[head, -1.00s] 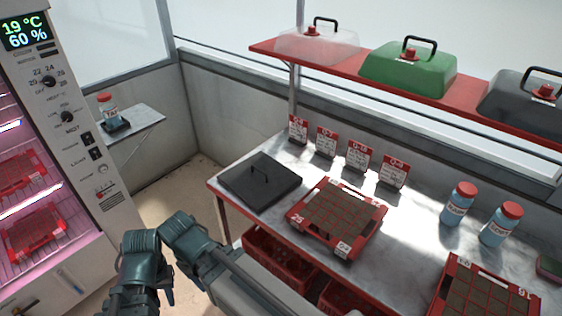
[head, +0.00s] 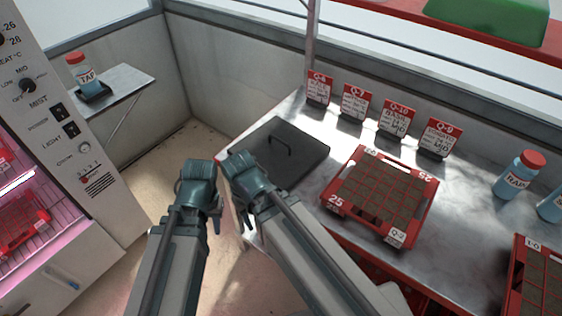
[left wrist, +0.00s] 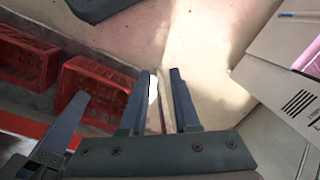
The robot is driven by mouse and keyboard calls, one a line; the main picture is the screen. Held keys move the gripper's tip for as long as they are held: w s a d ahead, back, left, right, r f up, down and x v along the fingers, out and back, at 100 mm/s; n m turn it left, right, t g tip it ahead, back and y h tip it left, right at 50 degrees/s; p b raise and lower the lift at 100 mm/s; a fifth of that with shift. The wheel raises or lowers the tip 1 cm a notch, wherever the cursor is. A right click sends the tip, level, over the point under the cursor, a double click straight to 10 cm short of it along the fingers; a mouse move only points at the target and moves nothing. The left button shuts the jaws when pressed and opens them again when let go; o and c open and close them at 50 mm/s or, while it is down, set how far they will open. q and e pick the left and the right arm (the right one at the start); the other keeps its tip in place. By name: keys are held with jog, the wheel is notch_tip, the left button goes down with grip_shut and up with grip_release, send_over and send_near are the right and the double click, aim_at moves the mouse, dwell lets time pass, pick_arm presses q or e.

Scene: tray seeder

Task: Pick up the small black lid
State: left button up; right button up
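The small black lid (head: 268,158) is a flat dark square with a thin bar handle on top. It lies on the left end of the grey bench in the head view. My left gripper (head: 217,215) hangs left of the lid, off the bench's end and apart from it. The left wrist view shows its two fingers (left wrist: 160,103) with a narrow gap and nothing held. My right gripper (head: 247,220) hangs beside it, near the bench's left edge. Its fingers are too small to judge. A dark shape at the top of the left wrist view is unclear.
A red seed tray (head: 335,199) lies right of the lid, with another tray (head: 516,280) farther right. Red-topped label cards (head: 395,119) stand behind. A bottle (head: 517,177) stands at right. Red crates (left wrist: 92,88) sit below the bench. A side shelf (head: 125,88) is at left.

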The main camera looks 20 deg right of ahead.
pick_arm(q)
jog(key=w+a+f+n+t+h+b, duration=0.1)
jog(key=w+a+f+n+h+b, duration=0.2)
jog(key=w+a+f+b, duration=0.25)
jog(key=w+d+r+n+t+h, duration=0.1)
jog(key=w+d+r+h, duration=0.2)
jog(key=d, duration=0.3)
jog(key=w+d+r+n+t+h, duration=0.1)
jog(key=w+d+r+n+h, duration=0.1)
jog(key=w+d+r+h, duration=0.2)
jog(key=w+d+r+n+t+h, duration=0.1)
jog(key=w+d+r+h, duration=0.3)
jog(key=w+d, duration=0.3)
jog(key=shift+w+d+r+p, duration=0.2)
jog(key=shift+d+r+p, duration=0.1)
jog(key=shift+d+r, duration=0.6)
jog(key=shift+w+d+r+n+t+h, duration=0.1)
jog(key=shift+d+r+n+t+h, duration=0.1)
jog(key=shift+r+n+t+h, duration=0.1)
jog(key=b, duration=0.3)
send_near(279, 141)
jog(key=x, duration=0.4)
jog(key=shift+w+f, duration=0.2)
jog(key=shift+f, duration=0.1)
jog(key=shift+w+d+f, duration=0.15)
jog(key=shift+d, duration=0.4)
pick_arm(e)
notch_tip(279, 141, down, 10)
jog(key=shift+r, duration=0.25)
